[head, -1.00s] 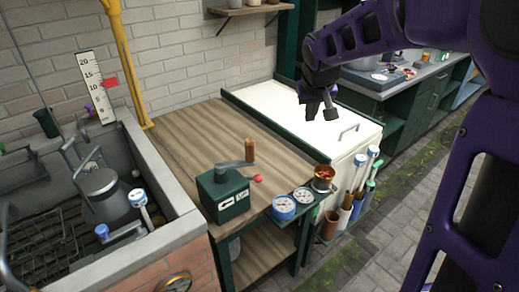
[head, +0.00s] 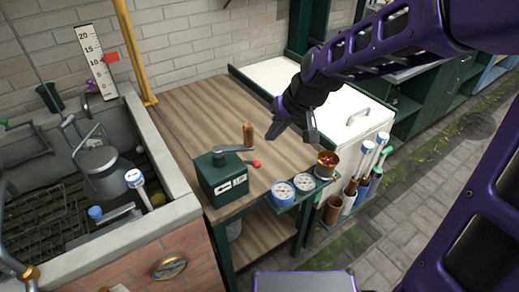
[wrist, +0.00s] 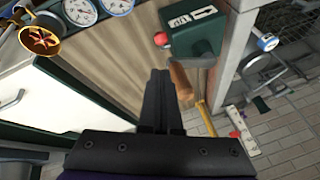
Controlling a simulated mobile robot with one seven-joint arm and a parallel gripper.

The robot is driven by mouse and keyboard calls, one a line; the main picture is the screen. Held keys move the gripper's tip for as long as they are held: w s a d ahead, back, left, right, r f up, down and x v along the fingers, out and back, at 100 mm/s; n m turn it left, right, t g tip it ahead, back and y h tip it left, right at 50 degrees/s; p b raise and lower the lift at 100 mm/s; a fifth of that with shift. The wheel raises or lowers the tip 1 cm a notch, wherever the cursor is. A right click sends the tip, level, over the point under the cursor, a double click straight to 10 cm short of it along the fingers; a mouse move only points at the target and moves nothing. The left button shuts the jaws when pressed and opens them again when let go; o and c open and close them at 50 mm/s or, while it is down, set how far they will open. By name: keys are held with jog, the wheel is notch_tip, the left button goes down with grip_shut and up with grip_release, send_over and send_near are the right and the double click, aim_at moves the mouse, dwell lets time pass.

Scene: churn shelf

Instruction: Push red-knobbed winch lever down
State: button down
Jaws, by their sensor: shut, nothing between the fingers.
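The green winch box (head: 222,180) stands on the wooden bench top, with an arrow label on its front. A crank with an upright brown wooden handle (head: 248,134) tops it. The lever's red knob (head: 257,163) sticks out at the box's right side; the wrist view shows this red knob (wrist: 161,39) beside the green box (wrist: 190,35). My gripper (head: 292,128) is above the bench, up and right of the knob and apart from it. In the wrist view my gripper (wrist: 161,72) is shut and empty, its tips near the brown handle (wrist: 182,82) in the picture. The lever's arm is barely visible.
Two gauges (head: 283,193) and a brass cup (head: 327,164) sit at the bench's front right. A white-topped cabinet (head: 300,85) is behind my gripper. A stone sink (head: 165,215) lies left. The bench top (head: 195,115) behind the winch is clear.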

jog(key=shift+f, duration=0.1)
jog(key=b+x, duration=0.1)
jog(key=x, duration=0.8)
jog(key=shift+w+f, duration=0.15)
jog(key=shift+f, duration=0.2)
jog(key=shift+a+f, duration=0.1)
jog(key=shift+f, duration=0.05)
